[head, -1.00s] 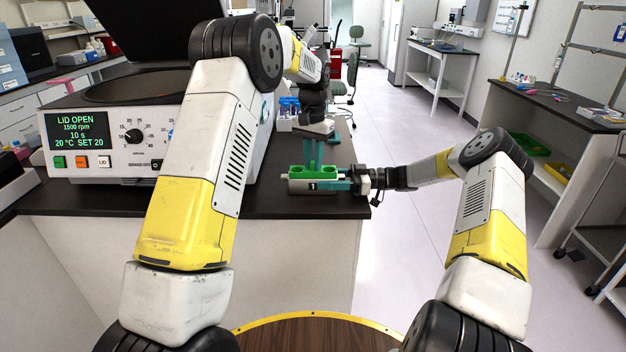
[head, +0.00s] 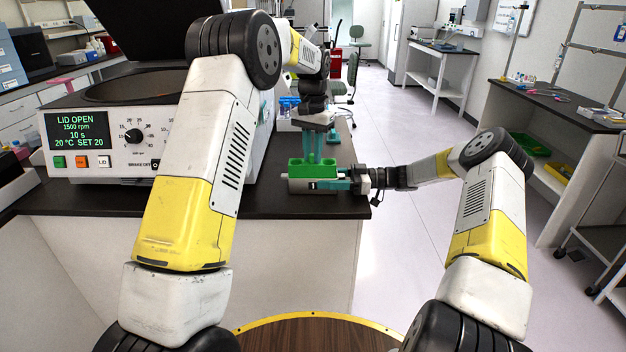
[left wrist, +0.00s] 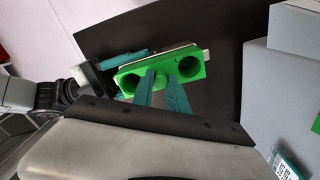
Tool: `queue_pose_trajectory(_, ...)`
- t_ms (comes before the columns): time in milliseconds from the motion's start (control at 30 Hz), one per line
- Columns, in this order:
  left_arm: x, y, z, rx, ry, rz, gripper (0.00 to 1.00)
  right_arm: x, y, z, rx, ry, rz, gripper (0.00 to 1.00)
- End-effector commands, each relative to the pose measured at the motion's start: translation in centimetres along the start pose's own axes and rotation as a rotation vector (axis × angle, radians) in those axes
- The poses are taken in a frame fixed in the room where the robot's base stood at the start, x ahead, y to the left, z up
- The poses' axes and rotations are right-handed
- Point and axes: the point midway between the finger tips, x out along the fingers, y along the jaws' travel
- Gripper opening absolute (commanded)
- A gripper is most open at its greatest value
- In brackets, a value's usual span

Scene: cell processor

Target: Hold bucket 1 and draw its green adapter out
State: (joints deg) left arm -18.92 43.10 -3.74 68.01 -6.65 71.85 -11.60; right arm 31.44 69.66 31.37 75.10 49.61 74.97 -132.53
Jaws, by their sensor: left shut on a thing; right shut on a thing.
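The green adapter (head: 313,171) is a block with round holes in its top. It stands partly up out of bucket 1 (head: 298,186), a grey metal holder at the counter's right end. Its lower part is hidden inside the bucket. My left gripper (head: 313,160) points down from above, its teal fingers shut on the middle of the adapter. The left wrist view shows the adapter (left wrist: 187,67) with an open hole on each side of the fingers (left wrist: 166,80). My right gripper (head: 342,185) comes from the right, shut on the bucket's side.
A centrifuge (head: 120,140) with a raised lid and a lit "LID OPEN" display stands on the dark counter (head: 250,202), left of the bucket. A rack with blue items (head: 288,108) is behind. The counter in front of the bucket is clear.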

Motion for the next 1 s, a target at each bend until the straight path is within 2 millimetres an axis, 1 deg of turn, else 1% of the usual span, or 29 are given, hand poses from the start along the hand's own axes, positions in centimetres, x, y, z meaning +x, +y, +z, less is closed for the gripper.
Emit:
queue_pose_trajectory(100,-1.4,-0.1,0.0,-0.001,0.001,-0.002,0.00,-0.2,0.1,0.1,0.000,-0.002,0.005,0.00)
queue_pose_trajectory(433,-4.5,0.0,0.0,-0.001,0.003,-0.001,0.00,-0.1,0.1,0.1,0.001,-0.002,0.003,0.00)
queue_pose_trajectory(567,-5.0,0.0,0.0,0.000,0.003,-0.001,0.00,-0.1,0.0,0.1,0.002,-0.002,0.002,0.00)
queue_pose_trajectory(867,-5.2,0.1,-0.1,0.000,0.004,0.000,0.00,0.0,0.0,0.1,0.002,-0.002,0.000,0.00)
queue_pose_trajectory(1000,-6.2,0.1,-0.1,0.000,0.006,0.000,0.00,0.0,0.0,0.1,0.002,-0.002,0.000,0.00)
